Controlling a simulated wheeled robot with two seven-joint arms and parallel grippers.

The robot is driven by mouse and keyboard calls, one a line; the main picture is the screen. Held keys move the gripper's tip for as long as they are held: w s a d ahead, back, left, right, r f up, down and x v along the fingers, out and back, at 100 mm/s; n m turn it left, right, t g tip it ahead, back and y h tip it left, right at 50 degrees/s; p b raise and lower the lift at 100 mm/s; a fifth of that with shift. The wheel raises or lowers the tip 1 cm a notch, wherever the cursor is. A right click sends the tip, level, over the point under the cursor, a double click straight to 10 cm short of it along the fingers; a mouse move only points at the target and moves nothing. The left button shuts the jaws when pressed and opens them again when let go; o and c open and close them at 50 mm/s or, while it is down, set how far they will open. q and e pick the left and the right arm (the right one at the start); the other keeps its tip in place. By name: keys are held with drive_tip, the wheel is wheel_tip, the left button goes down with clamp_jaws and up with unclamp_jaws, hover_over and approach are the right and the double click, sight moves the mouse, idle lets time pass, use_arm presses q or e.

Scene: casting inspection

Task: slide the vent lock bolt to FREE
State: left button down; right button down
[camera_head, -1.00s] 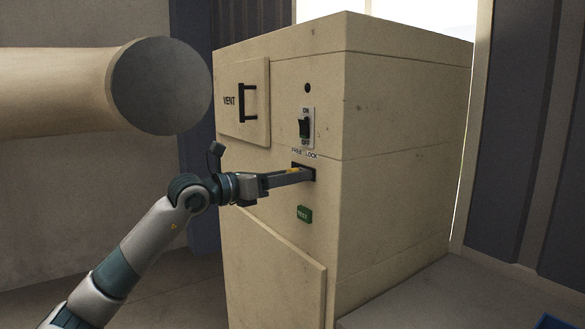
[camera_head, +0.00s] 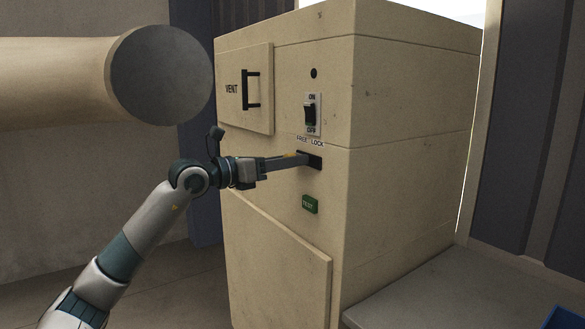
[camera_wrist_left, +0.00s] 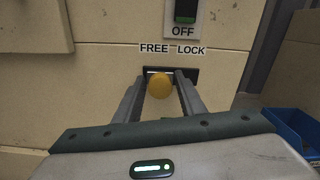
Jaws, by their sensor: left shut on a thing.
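The vent lock bolt shows as a round yellow knob (camera_wrist_left: 161,87) in a dark horizontal slot (camera_head: 315,162) on the cabinet front; in the wrist view the slot (camera_wrist_left: 190,73) runs beneath the words FREE and LOCK. The knob sits towards the slot's left part, under the FREE label (camera_wrist_left: 154,49). The LOCK label (camera_wrist_left: 191,50) is above the right part, where the slot is dark and empty. My left gripper (camera_head: 302,160) reaches in from the left and is shut on the knob, one finger on each side. Only a bit of yellow shows in the head view. My right gripper is not in view.
Above the slot is an ON/OFF switch (camera_head: 309,113); below is a green button (camera_head: 310,204). The VENT door with a black handle (camera_head: 251,89) is at upper left. A large pipe (camera_head: 60,78) juts in above my left arm. A blue bin (camera_wrist_left: 292,132) stands at right.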

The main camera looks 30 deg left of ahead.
use_arm(q)
drive_tip(key=shift+w+a, duration=0.1)
drive_tip(key=shift+a, duration=0.25)
drive_tip(key=shift+d+r, duration=0.15)
drive_tip(key=shift+d, duration=0.05)
drive_tip(key=c, duration=1.6)
unclamp_jaws()
drive_tip(key=shift+d, duration=0.1)
drive_tip(key=shift+o, duration=1)
drive_tip(key=shift+a, duration=0.3)
drive_tip(key=shift+d, duration=0.1)
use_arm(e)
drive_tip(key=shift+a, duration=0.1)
use_arm(q)
drive_tip(key=shift+d, duration=0.1)
